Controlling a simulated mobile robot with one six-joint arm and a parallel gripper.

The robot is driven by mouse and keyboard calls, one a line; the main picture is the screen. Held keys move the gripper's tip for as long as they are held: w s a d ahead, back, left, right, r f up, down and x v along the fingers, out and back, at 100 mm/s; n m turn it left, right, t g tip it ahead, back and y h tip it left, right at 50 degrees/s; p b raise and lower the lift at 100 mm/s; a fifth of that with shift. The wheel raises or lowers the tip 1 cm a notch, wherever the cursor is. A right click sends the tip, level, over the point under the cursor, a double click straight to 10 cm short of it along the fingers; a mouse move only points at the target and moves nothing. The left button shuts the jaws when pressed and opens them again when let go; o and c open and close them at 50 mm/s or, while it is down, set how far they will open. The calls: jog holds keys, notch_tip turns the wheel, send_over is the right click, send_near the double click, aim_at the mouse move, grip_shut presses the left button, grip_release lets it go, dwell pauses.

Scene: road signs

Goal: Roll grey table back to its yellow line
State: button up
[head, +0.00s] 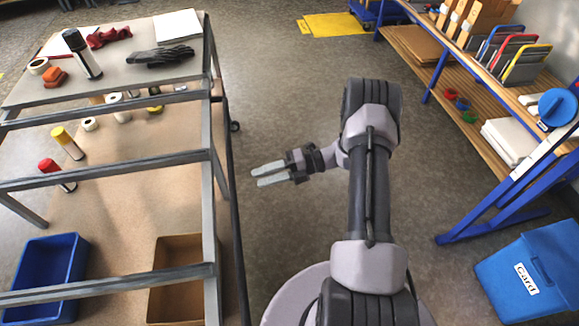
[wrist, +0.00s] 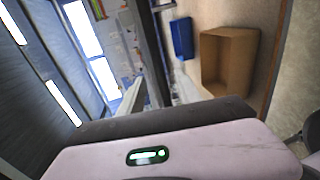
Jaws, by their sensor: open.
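The grey table (head: 208,150) is a grey-framed trolley with a light top, brown lower shelf and a dark castor, at the left of the head view. A dark upright rail (head: 232,190) runs along its right side. In the wrist view a dark bar (wrist: 152,50) stands between the finger directions; I cannot tell surely which part it is. My gripper (head: 255,177) is open and empty, just right of the rail and apparently apart from it. A yellow floor patch (head: 332,24) lies at the back; a sliver of yellow shows at the far left edge.
The lower shelf holds a blue bin (head: 45,272) and a cardboard box (head: 178,275); tools and tape lie above. A blue-framed workbench (head: 440,75) and a blue card bin (head: 530,272) stand at right. Grey floor (head: 290,100) between is clear.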

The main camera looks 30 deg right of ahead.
jog(key=v, duration=0.8)
jog(key=shift+s+d+p, duration=0.15)
jog(key=shift+d+p, duration=0.15)
jog(key=s+a+r+n+g+h+b, duration=0.2)
jog(key=a+r+n+g+h, duration=0.1)
jog(key=a+r+n, duration=0.45)
jog(key=s+a+r+n+g+h+b, duration=0.2)
jog(key=a+r+n+h, duration=0.25)
jog(key=r+n, duration=0.5)
jog(key=s+a+r+n+t+h+b, duration=0.1)
jog(key=s+a+r+n+t+h, duration=0.1)
jog(key=s+n, duration=0.5)
jog(key=s+a+r+n+t+h+b, duration=0.1)
jog(key=s+a+r+n+t+h, duration=0.2)
jog(key=n, duration=0.8)
jog(key=s+a, duration=0.2)
jog(key=s, duration=0.2)
jog(key=shift+s+a+n, duration=0.3)
jog(key=shift+s+n, duration=0.1)
jog(key=shift+a, duration=0.1)
